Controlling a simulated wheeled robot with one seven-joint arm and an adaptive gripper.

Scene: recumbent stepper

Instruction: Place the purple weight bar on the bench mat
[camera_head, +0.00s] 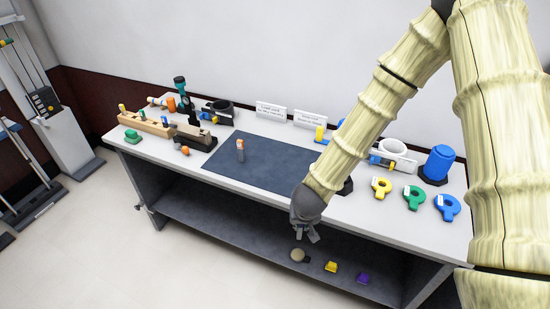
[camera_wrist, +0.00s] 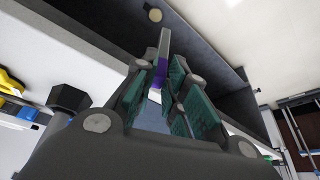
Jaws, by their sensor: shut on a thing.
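The purple weight bar (camera_wrist: 161,72) shows in the wrist view as a slim grey bar with a purple band and a pale end. It sits between the green-padded fingers of my gripper (camera_wrist: 163,95), which is shut on it. In the head view my gripper (camera_head: 306,234) is in front of the bench's front edge, above the lower shelf; the bar cannot be made out clearly there. The bench mat (camera_head: 268,173) is a dark blue-grey rectangle on the bench top, behind and left of my gripper. My arm hides its right part.
A small grey-and-orange upright piece (camera_head: 240,150) stands on the mat. Wooden block (camera_head: 152,125) and tools fill the left end; yellow, green and blue (camera_head: 447,207) ring weights lie right. The lower shelf (camera_head: 235,222) holds a round tan piece, a yellow piece and a purple piece (camera_head: 363,278).

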